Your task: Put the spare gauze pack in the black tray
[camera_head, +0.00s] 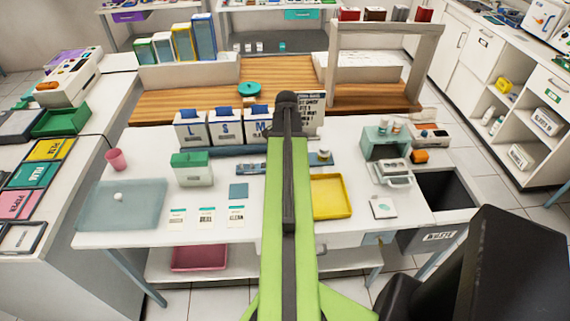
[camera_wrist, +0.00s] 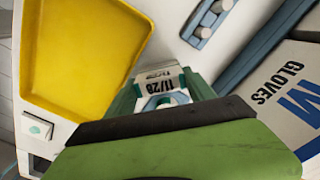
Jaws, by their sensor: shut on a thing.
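In the wrist view my gripper (camera_wrist: 166,92) is shut on a small white pack (camera_wrist: 160,77) with teal marks and the print "11/28". Its full name cannot be read, and its lower part is hidden by my gripper. The pack is above the white table, between the yellow tray (camera_wrist: 85,45) and a glove box (camera_wrist: 285,95). In the head view my own arm hides the gripper and the pack. A dark-rimmed tray (camera_head: 20,127) lies on the left counter; I cannot tell if it is the black tray.
The white table bears glove boxes (camera_head: 224,127), a pale blue tray (camera_head: 120,207), a yellow tray (camera_head: 331,197) and several labelled packets (camera_head: 207,216). A dark open bin (camera_head: 447,190) is at the right end. A wooden frame (camera_head: 385,65) stands behind.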

